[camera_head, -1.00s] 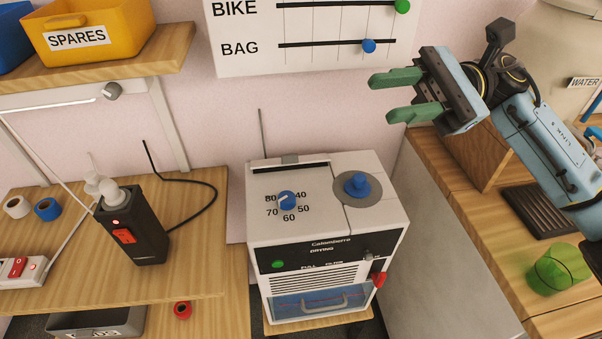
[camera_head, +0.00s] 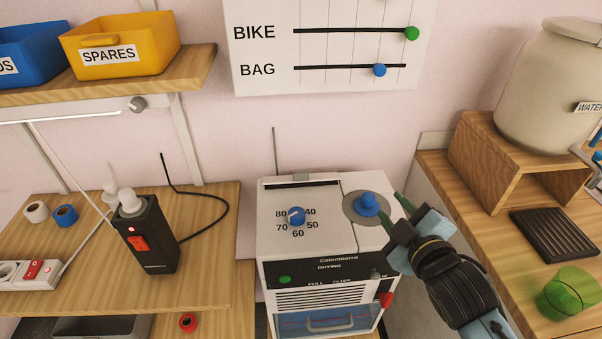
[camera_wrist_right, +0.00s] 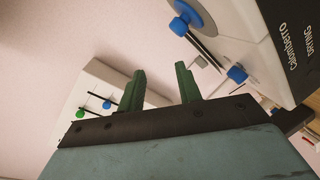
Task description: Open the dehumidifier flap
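The white dehumidifier (camera_head: 348,226) stands in the lower middle of the head view, with a dial of numbers and a blue knob (camera_head: 297,216) on top. A second blue knob (camera_head: 367,203) sits on a grey disc at its top right. A dark slot (camera_head: 302,184) runs along the back of the top; I cannot tell which part is the flap. My right gripper (camera_head: 394,212) is beside the dehumidifier's top right edge, near the disc. In the right wrist view its green fingers (camera_wrist_right: 160,68) are apart with nothing between them. The dehumidifier's top (camera_wrist_right: 235,30) shows at upper right there. My left gripper is not in view.
A red lever (camera_head: 386,299) is at the front right of the dehumidifier, above its front handle (camera_head: 330,325). A black power block (camera_head: 147,238) stands on the left table.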

